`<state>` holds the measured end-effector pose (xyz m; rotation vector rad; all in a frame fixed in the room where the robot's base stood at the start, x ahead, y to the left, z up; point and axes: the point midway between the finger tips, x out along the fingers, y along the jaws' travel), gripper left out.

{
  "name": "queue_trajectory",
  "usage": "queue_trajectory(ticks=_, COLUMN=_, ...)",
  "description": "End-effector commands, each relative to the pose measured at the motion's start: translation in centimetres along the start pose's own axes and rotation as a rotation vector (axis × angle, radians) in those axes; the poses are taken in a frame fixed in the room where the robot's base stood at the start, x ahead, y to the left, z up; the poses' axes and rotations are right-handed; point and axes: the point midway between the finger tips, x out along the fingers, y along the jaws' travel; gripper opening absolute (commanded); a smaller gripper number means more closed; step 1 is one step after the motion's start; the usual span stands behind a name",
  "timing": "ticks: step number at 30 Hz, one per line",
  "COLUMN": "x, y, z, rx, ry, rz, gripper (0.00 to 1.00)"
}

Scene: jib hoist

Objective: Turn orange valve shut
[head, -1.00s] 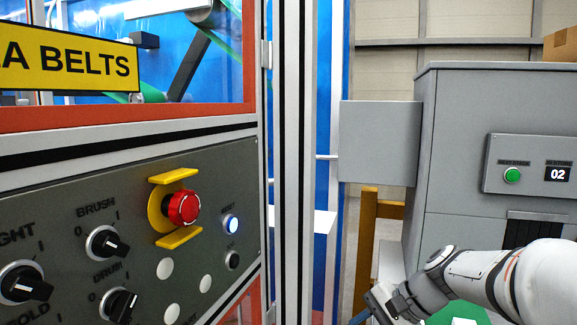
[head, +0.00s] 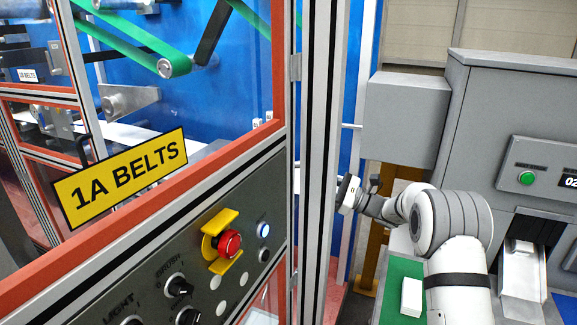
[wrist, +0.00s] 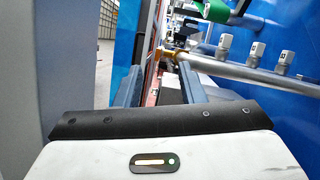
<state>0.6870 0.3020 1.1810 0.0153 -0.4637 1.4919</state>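In the wrist view, a small orange-yellow fitting (wrist: 172,53) sits at the left end of a metal pipe (wrist: 238,72), beyond my fingertips. It looks like the orange valve, but it is too small and partly hidden to tell how its handle is turned. My gripper (wrist: 160,82) points toward it with its two blue-grey fingers apart and nothing seen between them. The fitting looks apart from the fingers. In the head view, my gripper (head: 347,194) is beside the aluminium post of the machine. The valve does not show there.
In the wrist view, a green part (wrist: 212,9) hangs above the pipe, and several grey knobs (wrist: 256,50) stand along it. In the head view, the machine's post (head: 318,150) and a grey cabinet (head: 408,118) flank my arm. A red emergency button (head: 229,243) is on the panel.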

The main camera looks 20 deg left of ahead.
Motion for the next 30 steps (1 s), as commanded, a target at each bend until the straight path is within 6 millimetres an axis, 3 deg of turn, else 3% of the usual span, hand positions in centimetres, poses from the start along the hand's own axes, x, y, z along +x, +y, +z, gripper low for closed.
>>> queue_trajectory(ticks=6, x=1.9, y=0.5, z=-2.1, rx=0.076, ry=-0.069, rz=-0.015, gripper=0.36)
queue_trajectory(ticks=21, x=8.9, y=0.6, z=-1.7, rx=0.082, ry=-0.074, rz=-0.011, gripper=0.36)
queue_trajectory(ticks=30, x=9.9, y=0.7, z=-1.8, rx=0.081, ry=-0.073, rz=-0.011, gripper=0.36)
